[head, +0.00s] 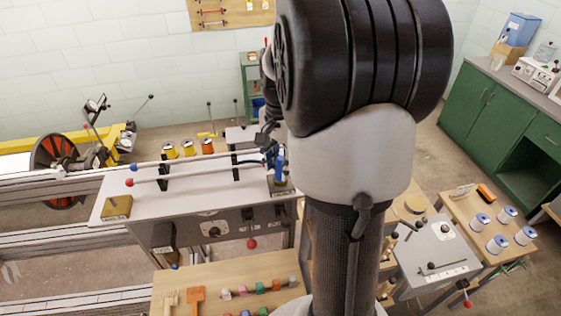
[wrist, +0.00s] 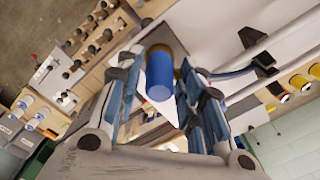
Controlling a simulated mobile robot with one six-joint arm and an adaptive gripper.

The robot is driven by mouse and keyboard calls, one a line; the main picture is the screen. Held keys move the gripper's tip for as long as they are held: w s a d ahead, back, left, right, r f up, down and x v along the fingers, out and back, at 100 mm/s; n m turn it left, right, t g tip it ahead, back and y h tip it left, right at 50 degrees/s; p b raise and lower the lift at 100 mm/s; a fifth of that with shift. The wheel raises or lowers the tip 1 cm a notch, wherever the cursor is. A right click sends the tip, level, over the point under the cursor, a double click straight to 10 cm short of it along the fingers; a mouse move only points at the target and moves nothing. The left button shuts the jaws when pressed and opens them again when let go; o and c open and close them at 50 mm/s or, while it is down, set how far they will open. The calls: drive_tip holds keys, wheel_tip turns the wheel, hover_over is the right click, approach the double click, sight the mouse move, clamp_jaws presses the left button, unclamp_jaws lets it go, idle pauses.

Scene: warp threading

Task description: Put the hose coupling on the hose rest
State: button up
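A blue cylinder (head: 281,168), which I take to be the hose coupling, stands upright at the right end of the white machine table (head: 210,196). In the wrist view the blue cylinder (wrist: 160,76) lies between the fingers of my gripper (wrist: 157,82), with a brownish base at its far end. Gaps show beside it, so the fingers look open around it. In the head view my gripper (head: 270,148) is beside the cylinder, partly hidden by my arm. A blue hose (wrist: 232,73) runs to a black holder (wrist: 257,52) on the rails; I cannot tell which part is the hose rest.
Long rails (head: 190,171) cross the white table. Yellow and orange spools (head: 188,148) stand behind them. A brass-coloured block (head: 117,207) sits at the table's left end. A wooden bench (head: 235,285) with small coloured items is in front. White-and-blue spools (head: 497,244) stand at right.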

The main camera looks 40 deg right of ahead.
drive_tip(key=shift+o, duration=1.3)
wheel_tip(320, 180, up, 12)
drive_tip(key=s+a+f+n+t+b, duration=0.1)
drive_tip(key=s+a+f+n+b, duration=0.25)
drive_tip(key=a+f+b, duration=0.35)
drive_tip(key=s+a+f+n+t+b, duration=0.1)
drive_tip(key=s+a+f+n+b, duration=0.3)
drive_tip(key=a, duration=0.5)
drive_tip(key=s+a+f+n+t+b, duration=0.1)
drive_tip(key=s+a+f+n+b, duration=0.2)
drive_tip(key=f, duration=0.3)
drive_tip(key=s+a+f+n+t+b, duration=0.1)
drive_tip(key=s+a+f+n+b, duration=0.3)
drive_tip(key=f+n+b, duration=0.1)
wheel_tip(320, 180, down, 2)
drive_tip(key=shift+a+f+n+t+b, duration=0.1)
drive_tip(key=shift+a+n+t+b, duration=0.25)
drive_tip(key=shift+n, duration=0.2)
drive_tip(key=shift+s, duration=0.1)
